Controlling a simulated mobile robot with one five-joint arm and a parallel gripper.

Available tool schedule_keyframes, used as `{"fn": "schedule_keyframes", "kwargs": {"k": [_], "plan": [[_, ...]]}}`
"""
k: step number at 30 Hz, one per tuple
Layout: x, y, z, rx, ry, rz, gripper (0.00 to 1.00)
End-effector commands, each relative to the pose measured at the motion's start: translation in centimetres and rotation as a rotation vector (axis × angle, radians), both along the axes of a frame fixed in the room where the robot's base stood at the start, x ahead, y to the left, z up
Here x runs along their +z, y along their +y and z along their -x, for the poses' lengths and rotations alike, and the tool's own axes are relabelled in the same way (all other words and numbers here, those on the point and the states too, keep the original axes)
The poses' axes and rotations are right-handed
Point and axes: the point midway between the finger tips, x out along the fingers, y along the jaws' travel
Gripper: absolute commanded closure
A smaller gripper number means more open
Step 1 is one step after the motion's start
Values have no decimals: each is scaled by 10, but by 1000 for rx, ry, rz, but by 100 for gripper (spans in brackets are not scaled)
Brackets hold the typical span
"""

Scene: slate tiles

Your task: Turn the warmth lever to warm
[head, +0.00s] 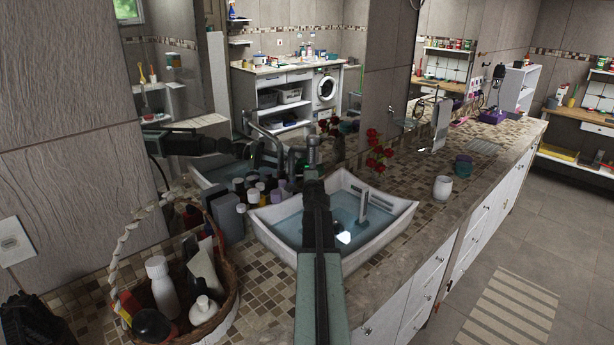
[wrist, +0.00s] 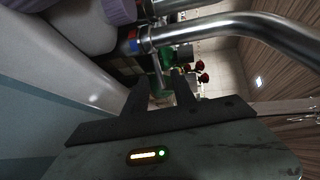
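The chrome tap (head: 312,150) stands behind the white sink basin (head: 388,227), partly hidden by my arm. In the wrist view its thick spout (wrist: 235,27) curves across the top right. A small red and blue mark (wrist: 133,40) shows on the tap body. A thin chrome rod, seemingly the warmth lever (wrist: 158,68), reaches down from the tap in line with the gap between my fingers. My gripper (wrist: 162,82) is open, with its two dark fingers apart. I cannot tell whether either touches the lever. In the head view my gripper (head: 313,184) is just in front of the tap.
Several bottles (head: 255,190) crowd the counter left of the tap. A wicker basket (head: 225,300) of toiletries stands at the front left. Red flowers (head: 378,150) are behind the sink.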

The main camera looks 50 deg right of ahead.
Motion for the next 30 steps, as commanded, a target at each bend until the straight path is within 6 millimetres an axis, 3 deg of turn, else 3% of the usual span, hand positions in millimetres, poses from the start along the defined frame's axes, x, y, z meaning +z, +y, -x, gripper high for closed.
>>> {"fn": "schedule_keyframes", "kwargs": {"k": [4, 9, 20, 25, 30], "plan": [[8, 26, 23, -1, 0, 0, 69], [11, 41, 37, -1, 0, 0, 69], [5, 34, 39, 17, 10, -22, 69], [-11, 20, 45, 153, 21, -93, 69], [0, 17, 49, 317, -27, -80, 69]]}}
